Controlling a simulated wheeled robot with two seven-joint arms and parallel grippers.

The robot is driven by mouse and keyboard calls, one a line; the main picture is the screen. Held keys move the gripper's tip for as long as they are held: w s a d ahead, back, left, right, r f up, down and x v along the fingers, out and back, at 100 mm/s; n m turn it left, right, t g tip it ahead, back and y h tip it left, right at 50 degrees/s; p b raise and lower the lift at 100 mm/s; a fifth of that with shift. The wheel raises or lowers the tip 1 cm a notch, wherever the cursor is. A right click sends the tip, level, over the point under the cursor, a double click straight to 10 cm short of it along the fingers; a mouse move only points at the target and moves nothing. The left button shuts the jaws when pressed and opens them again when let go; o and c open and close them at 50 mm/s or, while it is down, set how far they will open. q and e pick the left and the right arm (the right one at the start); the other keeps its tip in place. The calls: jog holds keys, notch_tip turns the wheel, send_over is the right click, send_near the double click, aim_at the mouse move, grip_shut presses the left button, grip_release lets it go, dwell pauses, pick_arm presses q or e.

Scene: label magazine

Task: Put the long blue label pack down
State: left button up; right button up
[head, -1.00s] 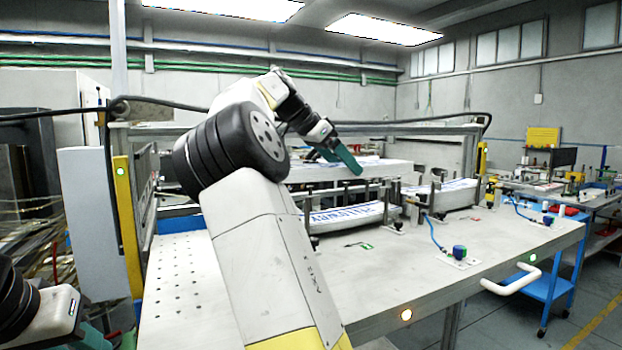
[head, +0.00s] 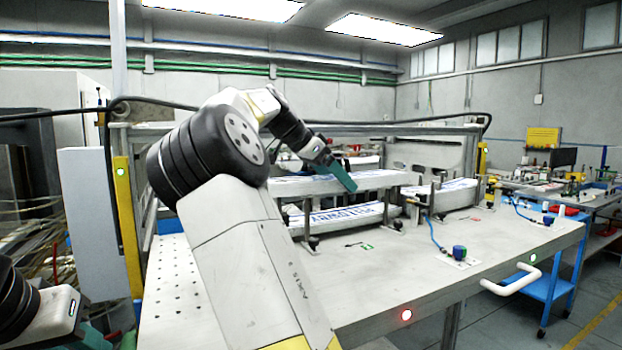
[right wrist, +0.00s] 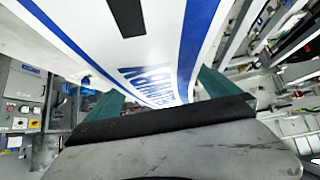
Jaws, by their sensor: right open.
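The long label pack (head: 375,181), white with blue stripes and lettering, lies level at my right gripper (head: 335,174), behind and above another pack. Its left end is hidden by my arm. In the right wrist view the pack (right wrist: 140,45) fills the upper middle, between the teal fingers of my right gripper (right wrist: 160,98). These fingers stand wide apart and open, one on each side. I cannot tell whether they touch it or what supports it from below. My left gripper (head: 95,338) is partly in view at the bottom left; its jaw opening is unclear.
A second blue-lettered pack (head: 350,214) lies between posts on the bench (head: 400,265), with a shorter pack (head: 455,192) to its right. A blue knob (head: 459,252) and a white handle (head: 512,280) are at the front. The bench's front middle is clear.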

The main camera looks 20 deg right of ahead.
aim_at(290, 181)
jog(key=v, duration=0.3)
jog(key=a, duration=1.2)
